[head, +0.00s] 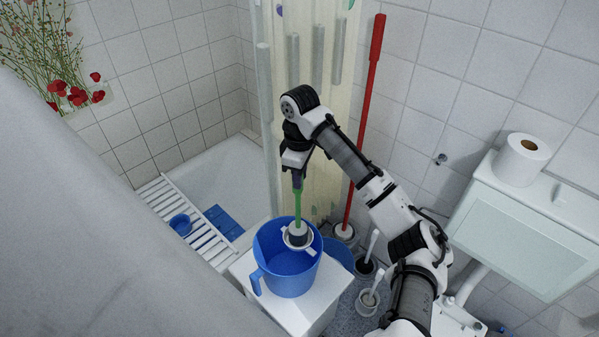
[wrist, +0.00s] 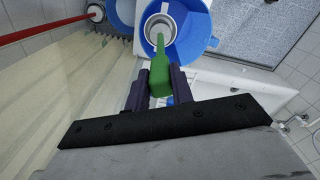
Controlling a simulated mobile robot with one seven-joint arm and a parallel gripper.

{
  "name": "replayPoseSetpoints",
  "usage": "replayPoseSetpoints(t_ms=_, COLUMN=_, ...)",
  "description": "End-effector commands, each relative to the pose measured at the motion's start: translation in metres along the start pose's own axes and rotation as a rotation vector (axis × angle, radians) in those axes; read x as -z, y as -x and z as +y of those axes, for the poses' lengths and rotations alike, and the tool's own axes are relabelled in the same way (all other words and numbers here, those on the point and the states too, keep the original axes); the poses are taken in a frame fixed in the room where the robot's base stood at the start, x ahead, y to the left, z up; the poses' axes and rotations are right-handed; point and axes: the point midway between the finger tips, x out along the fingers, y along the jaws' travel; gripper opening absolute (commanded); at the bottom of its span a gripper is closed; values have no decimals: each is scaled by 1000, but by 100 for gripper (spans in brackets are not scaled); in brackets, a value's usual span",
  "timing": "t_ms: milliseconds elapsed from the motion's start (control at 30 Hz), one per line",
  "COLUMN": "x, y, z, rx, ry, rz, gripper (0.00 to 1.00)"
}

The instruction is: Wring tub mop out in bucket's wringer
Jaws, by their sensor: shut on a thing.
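My gripper (head: 298,179) is shut on the green handle (head: 298,208) of the tub mop and holds it upright above the bucket. In the wrist view the two dark fingers of my gripper (wrist: 160,88) close on the green handle (wrist: 159,72). The blue bucket (head: 288,277) stands on a white stand, with its handle at the lower left. A light ring-shaped wringer (head: 297,240) sits in the bucket's mouth. The handle's lower end is at the wringer, in a dark and white piece. The mop head is mostly hidden, and I cannot tell how deep it sits.
A white stand (head: 244,275) bears the bucket. A long red-handled tool (head: 362,115) leans by the wall at the right. A shower curtain (head: 325,85) hangs behind my gripper. Toilet brushes (head: 367,298) stand right of the bucket. A slatted rack (head: 178,208) crosses the bathtub at left.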

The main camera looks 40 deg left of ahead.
Motion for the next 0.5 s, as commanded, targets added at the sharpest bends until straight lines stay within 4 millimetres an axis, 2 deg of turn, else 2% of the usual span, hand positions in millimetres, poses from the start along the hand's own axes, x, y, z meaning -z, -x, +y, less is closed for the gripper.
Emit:
replayPoseSetpoints(t_ms=333, x=0, y=1, z=0, rx=1, ry=14, rz=1, gripper=0)
replayPoseSetpoints(t_ms=500, x=1, y=4, z=-2, rx=5, ry=-136, rz=2, gripper=0)
